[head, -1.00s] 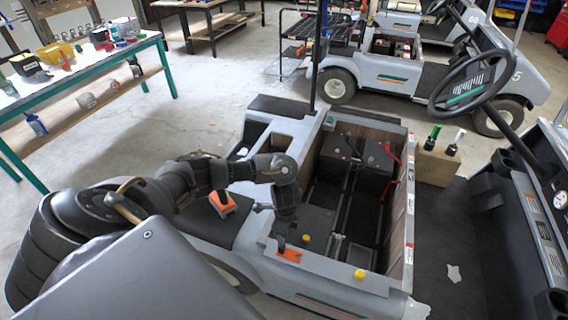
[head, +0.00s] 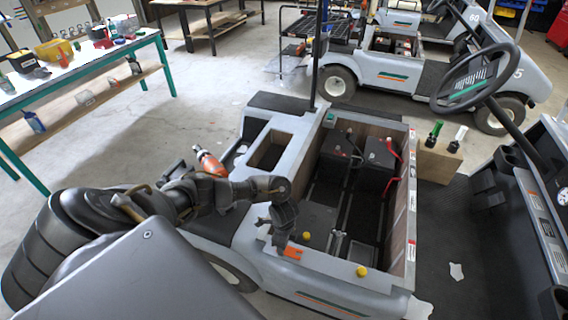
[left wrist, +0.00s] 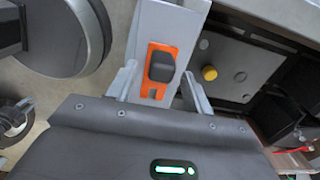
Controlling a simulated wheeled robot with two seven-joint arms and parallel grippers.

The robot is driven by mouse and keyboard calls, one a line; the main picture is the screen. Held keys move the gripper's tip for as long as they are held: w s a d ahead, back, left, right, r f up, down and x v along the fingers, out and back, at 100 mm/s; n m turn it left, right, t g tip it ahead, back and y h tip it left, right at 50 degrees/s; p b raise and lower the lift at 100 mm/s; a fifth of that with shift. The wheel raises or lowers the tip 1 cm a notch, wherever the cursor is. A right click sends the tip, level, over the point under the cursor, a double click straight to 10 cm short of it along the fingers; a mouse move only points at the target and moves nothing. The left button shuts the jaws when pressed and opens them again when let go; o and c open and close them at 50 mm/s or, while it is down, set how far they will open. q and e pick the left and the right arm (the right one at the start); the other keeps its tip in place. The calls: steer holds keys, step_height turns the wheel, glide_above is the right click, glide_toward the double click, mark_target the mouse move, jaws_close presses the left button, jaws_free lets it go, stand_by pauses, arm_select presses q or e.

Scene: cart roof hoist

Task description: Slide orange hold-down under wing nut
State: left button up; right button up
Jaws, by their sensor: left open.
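The orange hold-down (head: 292,253) is a flat plate on the grey rim of the cart's open bay, near its front left corner. In the left wrist view the hold-down (left wrist: 153,92) has a dark raised block on top. My left gripper (left wrist: 158,93) is open, with one finger on each side of the plate; I cannot tell whether they touch it. In the head view my left gripper (head: 281,243) is right at the plate. A yellow knob (head: 306,236), perhaps the wing nut, is inside the bay; it also shows in the left wrist view (left wrist: 209,73).
Another yellow knob (head: 362,271) is on the front rim. Black batteries (head: 377,165) with red cables stand at the bay's back. An orange power tool (head: 210,163) shows behind my left arm. A wooden block (head: 437,166) with bottles is right of the bay.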

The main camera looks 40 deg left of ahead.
arm_select(q)
steer(key=shift+f, duration=0.25)
steer(key=c, duration=1.1)
jaws_close()
steer(key=shift+r, duration=0.1)
steer(key=shift+r, duration=0.5)
step_height(320, 180, up, 3)
steer(key=shift+s+d+f+p, duration=0.1)
steer(key=shift+s+d+p, duration=0.05)
steer(key=shift+p, duration=0.4)
steer(key=s+d+r+p, duration=0.6)
steer(key=s+d+r, duration=0.2)
steer(key=s+r, duration=0.1)
steer(key=shift+s+d, duration=0.15)
steer(key=shift+s, duration=0.75)
